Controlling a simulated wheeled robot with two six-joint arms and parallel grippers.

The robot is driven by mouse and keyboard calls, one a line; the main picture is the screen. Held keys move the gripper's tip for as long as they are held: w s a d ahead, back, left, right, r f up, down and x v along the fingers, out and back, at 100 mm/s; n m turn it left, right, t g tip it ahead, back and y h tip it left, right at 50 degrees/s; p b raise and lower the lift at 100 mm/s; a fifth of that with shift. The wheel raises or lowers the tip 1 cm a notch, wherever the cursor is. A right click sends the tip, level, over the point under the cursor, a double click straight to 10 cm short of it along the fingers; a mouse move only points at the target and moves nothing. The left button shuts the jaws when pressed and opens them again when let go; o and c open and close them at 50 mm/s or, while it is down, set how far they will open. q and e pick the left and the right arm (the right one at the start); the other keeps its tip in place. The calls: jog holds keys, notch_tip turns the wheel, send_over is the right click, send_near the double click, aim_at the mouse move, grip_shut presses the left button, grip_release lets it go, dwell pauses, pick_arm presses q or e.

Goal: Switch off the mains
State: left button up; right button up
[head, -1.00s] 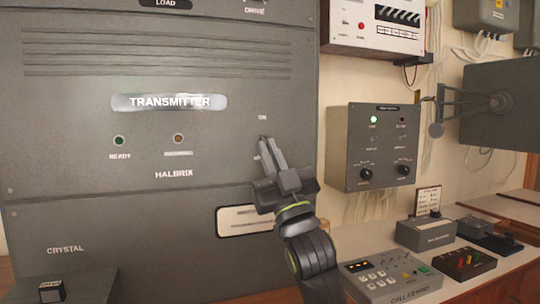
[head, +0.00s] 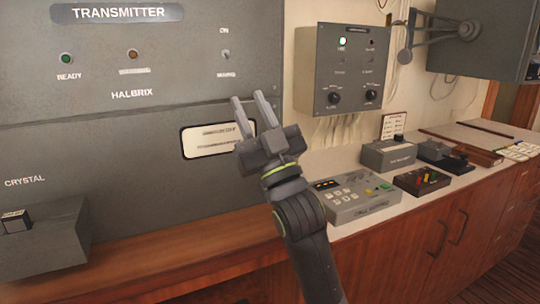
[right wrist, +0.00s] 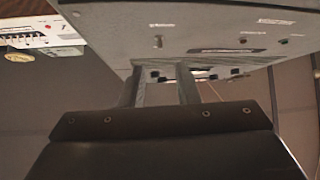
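The mains switch (head: 225,54) is a small toggle on the grey transmitter panel (head: 180,100), between the labels ON above and MAINS below. It is too small to tell which way its lever points. It also shows in the right wrist view (right wrist: 158,42), beyond my fingers. My right gripper (head: 249,98) is below and slightly right of the switch, apart from it. Its two fingers stand apart with nothing between them; the gap also shows in the right wrist view (right wrist: 158,78). My left gripper is not in view.
A white label plate (head: 205,142) sits behind my right gripper. A wooden ledge (head: 170,255) runs below the cabinet. At right are a wall box with knobs (head: 345,75), a keypad console (head: 350,198) and small desk boxes (head: 422,180).

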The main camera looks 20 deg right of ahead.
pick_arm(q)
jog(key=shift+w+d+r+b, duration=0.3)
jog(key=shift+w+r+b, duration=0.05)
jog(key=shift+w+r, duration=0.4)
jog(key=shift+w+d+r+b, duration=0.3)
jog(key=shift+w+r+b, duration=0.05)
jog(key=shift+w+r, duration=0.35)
pick_arm(e)
jog(key=v, duration=0.9)
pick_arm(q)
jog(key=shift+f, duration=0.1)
